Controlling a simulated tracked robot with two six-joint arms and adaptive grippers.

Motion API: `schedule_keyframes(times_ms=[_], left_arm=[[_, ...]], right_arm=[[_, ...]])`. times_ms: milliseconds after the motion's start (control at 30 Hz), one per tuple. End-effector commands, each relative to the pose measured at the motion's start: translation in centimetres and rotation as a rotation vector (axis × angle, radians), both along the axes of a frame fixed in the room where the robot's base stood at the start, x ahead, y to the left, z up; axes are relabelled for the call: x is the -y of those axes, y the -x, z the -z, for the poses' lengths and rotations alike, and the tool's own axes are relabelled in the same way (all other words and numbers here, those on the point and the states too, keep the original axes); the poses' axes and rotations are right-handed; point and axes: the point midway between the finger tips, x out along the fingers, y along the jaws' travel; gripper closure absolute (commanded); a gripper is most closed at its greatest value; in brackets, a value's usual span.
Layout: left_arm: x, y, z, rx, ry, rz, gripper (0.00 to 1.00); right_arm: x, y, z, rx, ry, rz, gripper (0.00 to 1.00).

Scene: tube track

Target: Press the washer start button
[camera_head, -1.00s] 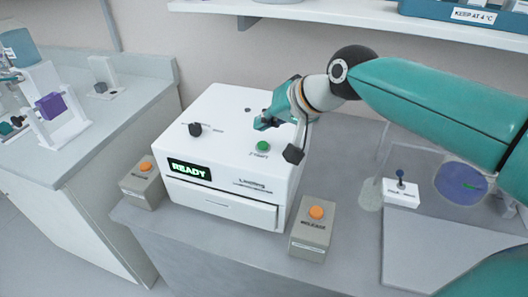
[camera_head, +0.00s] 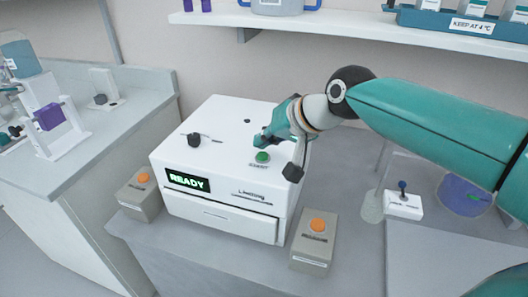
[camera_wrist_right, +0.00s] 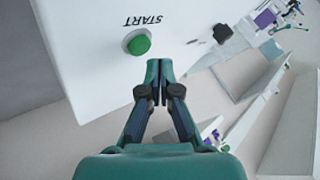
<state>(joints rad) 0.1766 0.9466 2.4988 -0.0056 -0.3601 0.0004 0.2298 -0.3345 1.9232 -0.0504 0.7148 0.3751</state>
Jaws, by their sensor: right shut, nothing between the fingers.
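The white washer (camera_head: 217,172) stands on the grey bench, its front display reading READY. The green start button (camera_head: 262,157) is on its top, near the right side. In the right wrist view the green button (camera_wrist_right: 138,45) shows beside the word START. My right gripper (camera_head: 262,142) is shut and empty, over the washer top just behind the button. In the wrist view its fingertips (camera_wrist_right: 159,66) are close to the button and appear apart from it. The height of the tips above the top is hard to tell. My left gripper is not in view.
Grey boxes with orange buttons stand left (camera_head: 140,194) and right (camera_head: 313,241) of the washer. A black knob (camera_head: 194,140) is on the washer's top left. A white block with a blue-topped lever (camera_head: 403,201) is at the right. A shelf (camera_head: 350,28) runs above.

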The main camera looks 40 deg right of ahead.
Motion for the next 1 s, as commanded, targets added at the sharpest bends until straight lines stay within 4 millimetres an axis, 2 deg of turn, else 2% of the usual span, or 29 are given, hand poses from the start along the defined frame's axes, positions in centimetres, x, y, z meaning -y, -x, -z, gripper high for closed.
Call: schedule_keyframes(times_ms=[567,1000], left_arm=[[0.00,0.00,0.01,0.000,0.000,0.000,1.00],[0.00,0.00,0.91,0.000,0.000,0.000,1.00]], right_arm=[[0.03,0.02,0.00,0.000,0.000,0.000,1.00],[0.06,0.36,0.77,-0.001,0.000,0.001,1.00]])
